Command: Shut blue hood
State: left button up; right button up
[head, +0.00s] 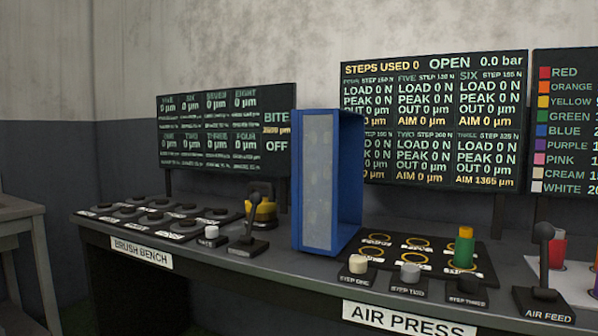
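The blue hood (345,232) stands upright on the dark bench in the middle of the head view. It is a tall blue box frame with a pale, cloudy panel (318,180) facing me, and its right side shows a blue inner wall. It stands raised at the left of the round yellow-ringed spots, which are uncovered. The board (432,118) behind it reads OPEN and 0.0 bar. Neither of my grippers is in view.
A green cylinder with a yellow top (464,247) stands right of the hood. Step buttons (411,272) line the front edge. Black levers stand at left (250,222) and right, the right one labelled AIR FEED (543,262). A yellow device (262,208) sits left of the hood.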

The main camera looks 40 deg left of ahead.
aim_at(328, 145)
jog(key=i+j, duration=0.1)
jog(key=j, duration=0.35)
jog(key=i+j, duration=0.1)
jog(key=j, duration=0.35)
jog(key=i+j, duration=0.15)
jog(key=j, duration=0.3)
jog(key=i+j, duration=0.1)
jog(key=j, duration=0.3)
jog(key=i+j, duration=0.1)
jog(key=j, duration=0.35)
jog(key=i+j, duration=0.1)
jog(key=j, duration=0.35)
jog(key=i+j, duration=0.1)
jog(key=j, duration=0.35)
jog(key=k+j, duration=0.15)
jog(key=j, duration=0.15)
jog(key=k+j+u, duration=0.1)
jog(key=j, duration=0.15)
jog(key=k+j, duration=0.15)
jog(key=j, duration=0.15)
jog(key=i+l+z, duration=0.25)
jog(key=i+l, duration=0.05)
jog(key=l, duration=0.05)
